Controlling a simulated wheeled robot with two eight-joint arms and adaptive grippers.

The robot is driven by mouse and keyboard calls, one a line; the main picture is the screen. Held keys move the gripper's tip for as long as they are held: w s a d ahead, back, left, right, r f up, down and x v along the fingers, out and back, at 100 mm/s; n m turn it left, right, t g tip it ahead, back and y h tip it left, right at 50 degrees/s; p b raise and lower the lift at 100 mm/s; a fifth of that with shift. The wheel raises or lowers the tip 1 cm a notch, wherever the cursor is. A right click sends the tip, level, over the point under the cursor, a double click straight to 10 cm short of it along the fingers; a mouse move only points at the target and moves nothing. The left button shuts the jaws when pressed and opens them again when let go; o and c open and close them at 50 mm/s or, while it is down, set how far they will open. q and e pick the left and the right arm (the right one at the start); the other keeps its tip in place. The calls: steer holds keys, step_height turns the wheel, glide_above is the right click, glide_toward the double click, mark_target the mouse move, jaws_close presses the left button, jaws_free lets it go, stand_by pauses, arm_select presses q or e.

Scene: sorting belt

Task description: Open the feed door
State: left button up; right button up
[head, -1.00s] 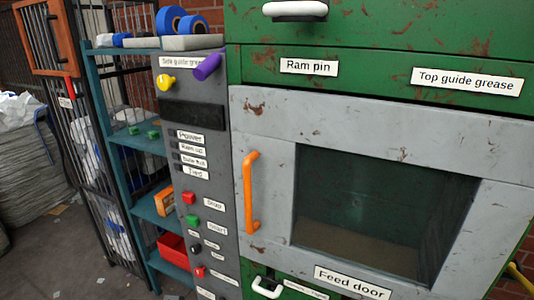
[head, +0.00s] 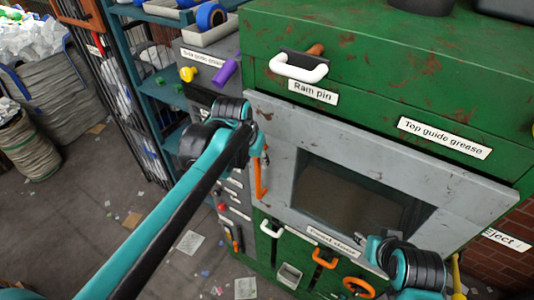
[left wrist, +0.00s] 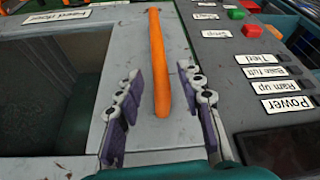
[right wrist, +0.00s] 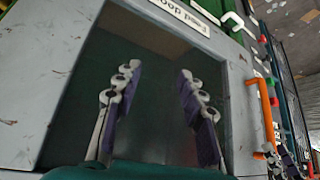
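The grey feed door (head: 275,120) is shut on the green machine, with a dark window (head: 345,195) and a label along its bottom edge. Its orange upright handle (head: 260,180) is at the door's left side in the head view. My left gripper (head: 257,148) is at the handle's upper part, which it partly hides. In the left wrist view, the left fingers (left wrist: 160,74) are open, one on each side of the orange handle (left wrist: 158,45), with gaps on both sides. My right gripper (right wrist: 160,72) is open and empty, facing the window (right wrist: 150,100).
A grey control panel (left wrist: 235,75) with labelled buttons stands beside the handle. Below are more handles, white (head: 271,229) and orange (head: 324,259). Sacks (head: 60,95) stand far left; floor between is open.

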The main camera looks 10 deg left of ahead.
mark_target(259, 168)
arm_select(q)
steer(key=x, duration=0.7)
steer(key=shift+w+f, duration=0.2)
steer(key=shift+f, duration=0.1)
jaws_close()
